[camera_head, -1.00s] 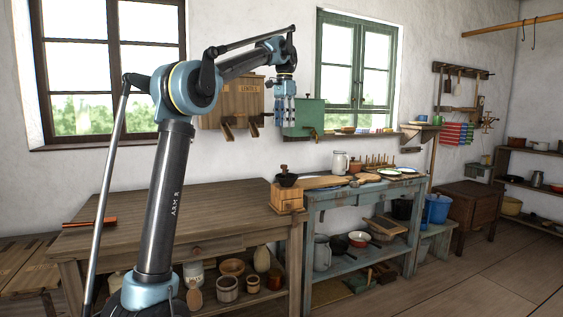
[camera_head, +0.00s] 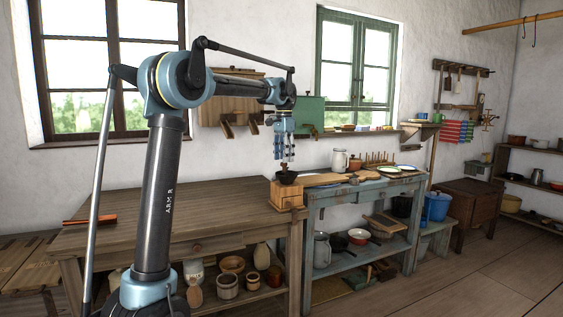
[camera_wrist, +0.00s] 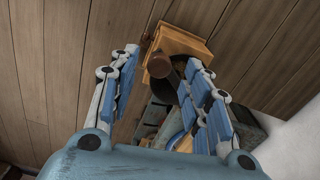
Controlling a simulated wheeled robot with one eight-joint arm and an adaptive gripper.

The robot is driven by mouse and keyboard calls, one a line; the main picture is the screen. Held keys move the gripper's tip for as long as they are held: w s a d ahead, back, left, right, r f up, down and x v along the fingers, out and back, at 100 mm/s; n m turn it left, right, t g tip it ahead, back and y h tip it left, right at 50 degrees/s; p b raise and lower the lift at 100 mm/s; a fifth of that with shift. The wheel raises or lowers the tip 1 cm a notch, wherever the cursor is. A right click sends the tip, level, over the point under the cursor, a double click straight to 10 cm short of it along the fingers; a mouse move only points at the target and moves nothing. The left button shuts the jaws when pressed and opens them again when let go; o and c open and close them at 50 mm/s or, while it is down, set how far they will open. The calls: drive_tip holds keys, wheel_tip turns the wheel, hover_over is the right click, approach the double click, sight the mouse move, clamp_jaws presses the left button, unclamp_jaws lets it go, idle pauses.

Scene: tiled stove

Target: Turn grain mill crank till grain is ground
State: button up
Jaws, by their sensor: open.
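The grain mill (camera_head: 286,195) is a small wooden box with a dark bowl-like hopper on top. It stands at the right end of the brown wooden table. A reddish-brown knob shows just above the hopper. My gripper (camera_head: 284,156) points down over the mill, open, with its fingertips close to the knob. In the wrist view the mill's orange-brown box (camera_wrist: 184,42) lies beyond the fingers. The round brown knob (camera_wrist: 158,66) shows between the open fingers of my gripper (camera_wrist: 164,60). I cannot tell whether a finger touches it. The grain inside is not visible.
The brown table (camera_head: 180,215) is mostly clear, with a reddish bar (camera_head: 90,220) at its left. A blue-grey bench (camera_head: 345,192) stands right of the mill, holding a board, a light jug (camera_head: 340,160) and plates. Wooden and green boxes hang on the wall behind.

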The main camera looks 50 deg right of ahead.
drive_tip(key=shift+f, duration=1.05)
clamp_jaws()
drive_tip(key=shift+w+m, duration=0.1)
drive_tip(key=shift+m, duration=0.2)
